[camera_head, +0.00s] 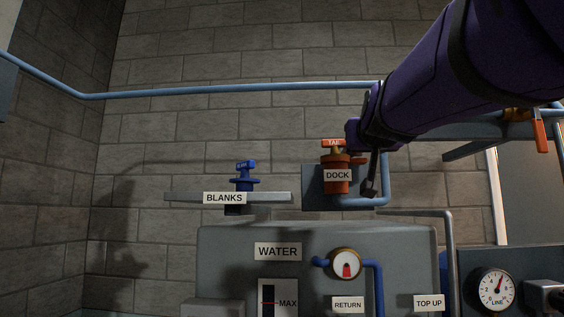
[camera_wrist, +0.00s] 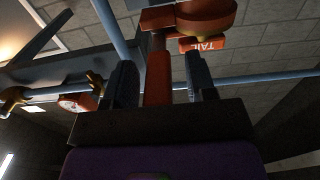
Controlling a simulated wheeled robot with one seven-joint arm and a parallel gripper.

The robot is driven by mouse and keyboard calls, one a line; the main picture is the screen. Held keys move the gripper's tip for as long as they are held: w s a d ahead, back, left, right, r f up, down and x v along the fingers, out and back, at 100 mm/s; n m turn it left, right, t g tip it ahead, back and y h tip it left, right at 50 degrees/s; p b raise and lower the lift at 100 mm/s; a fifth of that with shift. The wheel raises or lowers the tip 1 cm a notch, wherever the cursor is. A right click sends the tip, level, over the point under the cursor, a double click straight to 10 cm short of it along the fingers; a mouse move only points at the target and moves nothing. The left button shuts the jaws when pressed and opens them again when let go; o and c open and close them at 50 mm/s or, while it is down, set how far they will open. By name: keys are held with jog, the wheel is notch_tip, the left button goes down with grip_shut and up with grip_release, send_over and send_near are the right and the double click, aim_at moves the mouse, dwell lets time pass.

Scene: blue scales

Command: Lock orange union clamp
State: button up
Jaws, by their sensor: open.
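The orange union clamp (camera_head: 336,182) sits upright at the dock, partly behind the DOCK sign. An orange fitting marked TAIL (camera_head: 333,143) stands on top of it; the TAIL label (camera_wrist: 203,44) also shows in the wrist view. An orange handle (camera_wrist: 158,80) hangs from the clamp between the two dark fingers of my gripper (camera_wrist: 160,65). The fingers are open, one on each side of the handle, with a visible gap to the right finger. In the head view my gripper (camera_head: 371,178) is just right of the clamp. Whether a finger touches the handle is unclear.
A blue pipe (camera_head: 384,175) rises beside the dock, close to my gripper. A blue blank (camera_head: 243,177) stands on the BLANKS shelf (camera_head: 277,196) to the left. The grey water tank (camera_head: 215,245) is below. An orange-handled valve (camera_head: 540,136) is at far right.

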jog(key=s+a, duration=0.1)
jog(key=s, duration=0.9)
jog(key=shift+s+a, duration=0.2)
jog(key=shift+s, duration=0.2)
jog(key=s+d+f+g+y, duration=0.1)
jog(key=s+d+f+g, duration=0.3)
jog(key=f, duration=0.8)
jog(key=s+d+f+n+g, duration=0.1)
jog(key=s+d+f+g, duration=0.3)
jog(key=f, duration=0.8)
jog(key=s+d+f+g+y, duration=0.1)
jog(key=s+d+f+g, duration=0.3)
jog(key=f, duration=0.7)
jog(key=shift+s+f+n+g+y, duration=0.3)
jog(key=shift+s+f, duration=0.1)
jog(key=shift+s, duration=0.8)
